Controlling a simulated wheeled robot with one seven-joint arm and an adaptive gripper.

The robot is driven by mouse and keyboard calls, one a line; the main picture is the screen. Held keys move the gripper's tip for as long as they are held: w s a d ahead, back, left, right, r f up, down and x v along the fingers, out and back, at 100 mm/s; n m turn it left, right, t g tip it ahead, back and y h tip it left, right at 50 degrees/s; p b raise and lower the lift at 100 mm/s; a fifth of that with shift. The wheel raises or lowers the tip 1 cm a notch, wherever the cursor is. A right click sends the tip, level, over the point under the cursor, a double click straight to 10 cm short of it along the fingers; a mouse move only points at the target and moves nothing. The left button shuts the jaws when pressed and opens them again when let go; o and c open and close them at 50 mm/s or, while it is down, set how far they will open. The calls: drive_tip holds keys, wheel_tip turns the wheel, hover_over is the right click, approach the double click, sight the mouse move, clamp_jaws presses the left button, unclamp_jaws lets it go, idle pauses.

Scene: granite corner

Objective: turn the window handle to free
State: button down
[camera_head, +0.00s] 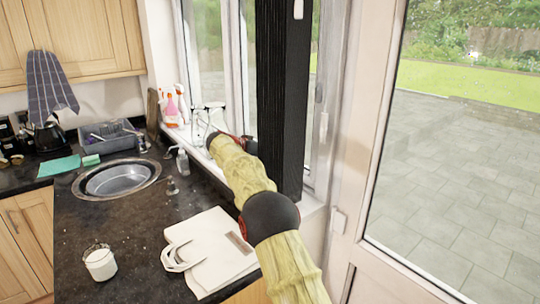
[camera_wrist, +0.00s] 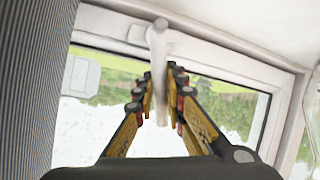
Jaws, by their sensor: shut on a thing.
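The white window handle (camera_wrist: 158,42) shows in the wrist view. In the head view my arm reaches over the counter to the window, and my gripper (camera_head: 213,135) is small and partly hidden by the arm there. I cannot make out the handle clearly in that view.
A dark post (camera_head: 284,95) stands right beside my arm. Spray bottles (camera_head: 175,106) stand on the sill left of my gripper.

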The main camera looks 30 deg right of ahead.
drive_tip(key=c, duration=1.9)
unclamp_jaws()
drive_tip(key=shift+s, duration=0.1)
drive_tip(key=shift+o, duration=0.4)
drive_tip(key=v, duration=1.2)
